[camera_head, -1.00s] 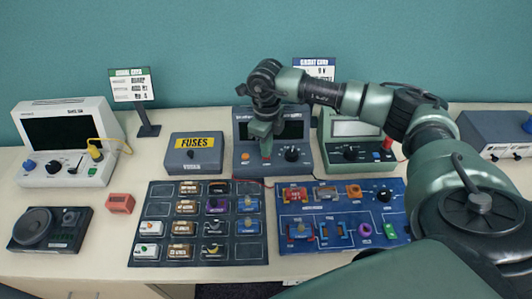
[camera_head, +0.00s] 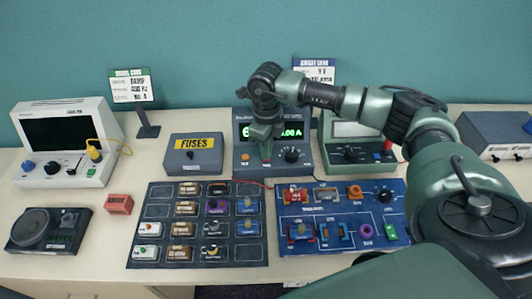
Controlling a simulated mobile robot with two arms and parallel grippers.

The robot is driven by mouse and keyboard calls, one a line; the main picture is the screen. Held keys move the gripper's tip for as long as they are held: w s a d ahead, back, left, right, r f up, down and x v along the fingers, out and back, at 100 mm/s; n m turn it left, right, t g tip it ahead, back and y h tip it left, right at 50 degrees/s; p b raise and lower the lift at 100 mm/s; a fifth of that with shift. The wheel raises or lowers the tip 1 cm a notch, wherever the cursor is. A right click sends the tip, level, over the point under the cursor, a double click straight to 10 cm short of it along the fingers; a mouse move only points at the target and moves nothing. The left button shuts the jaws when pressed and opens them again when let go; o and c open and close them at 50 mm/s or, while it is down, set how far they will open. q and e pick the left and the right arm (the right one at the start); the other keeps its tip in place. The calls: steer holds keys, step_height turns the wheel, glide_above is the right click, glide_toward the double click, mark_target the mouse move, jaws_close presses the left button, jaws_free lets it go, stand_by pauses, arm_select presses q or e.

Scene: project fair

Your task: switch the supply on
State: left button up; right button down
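The power supply (camera_head: 243,163) is a dark grey box at the back middle of the table. Its display (camera_head: 291,130) is lit with green digits, partly hidden behind my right gripper. My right gripper (camera_head: 266,152) points down at the supply's front panel, between the orange part and the knob. Its fingers look closed together with nothing held; they hide the part of the panel behind them, and contact cannot be made out. My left gripper is not in view.
A component tray (camera_head: 152,208) and a blue circuit board (camera_head: 345,216) lie in front of the supply. A fuse box (camera_head: 194,155) and a white oscilloscope-like device (camera_head: 62,133) stand to the left. A green meter (camera_head: 346,152) stands close on the right.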

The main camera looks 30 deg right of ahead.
steer(key=shift+w+r+p, duration=0.1)
steer(key=shift+r+p, duration=0.35)
steer(key=shift+r, duration=0.3)
steer(key=shift+r+p, duration=1.4)
steer(key=shift+r, duration=1.2)
